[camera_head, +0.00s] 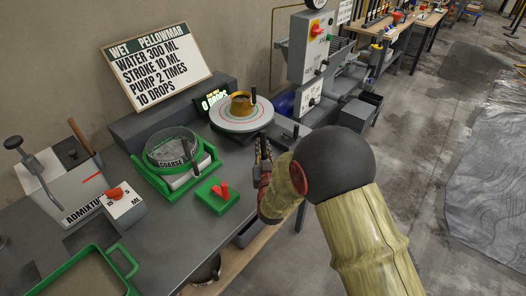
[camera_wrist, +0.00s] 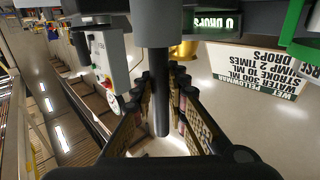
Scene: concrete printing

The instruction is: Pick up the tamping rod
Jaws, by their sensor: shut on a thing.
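The tamping rod (camera_wrist: 160,95) shows in the wrist view as a dark shaft with a thicker grey part (camera_wrist: 157,24) at the top of the picture. My gripper (camera_wrist: 160,80) is shut on it, with a finger on each side of the dark shaft. In the head view my gripper (camera_head: 264,160) is at the right edge of the bench, just in front of the round flow table. There, I cannot clearly tell the rod from my dark fingers. Whether the rod touches the bench is hidden.
The round flow table (camera_head: 228,120) carries a brass mould (camera_head: 241,104). A grey mixer (camera_head: 304,55) stands behind. Open floor lies to the right.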

